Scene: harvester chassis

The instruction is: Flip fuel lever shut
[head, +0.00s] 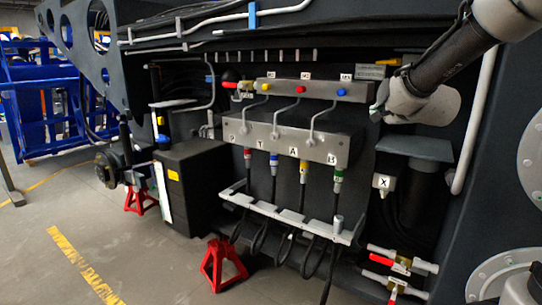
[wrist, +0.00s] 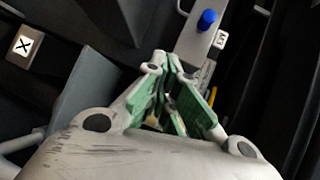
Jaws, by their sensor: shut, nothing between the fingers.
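Several red-handled valve levers show in the head view, and I cannot read which is the fuel lever. One red lever (head: 230,85) is on a yellow valve at the upper left of the manifold, beside a small label. Two more, an upper red lever (head: 381,260) and a lower red lever (head: 392,297), sit on brass valves on pipes at the lower right. My gripper (head: 377,114) is right of the manifold, apart from these levers. In the wrist view my gripper (wrist: 168,58) has its green-padded fingers together, empty. No red lever shows there.
The grey manifold (head: 268,138) has coloured hose couplings below. A blue knob (head: 342,92) is on the upper bar; it also shows in the wrist view (wrist: 207,20). A grey bracket (head: 415,147) and X-labelled box (head: 384,182) lie below my gripper. A red stand (head: 222,265) is on the floor.

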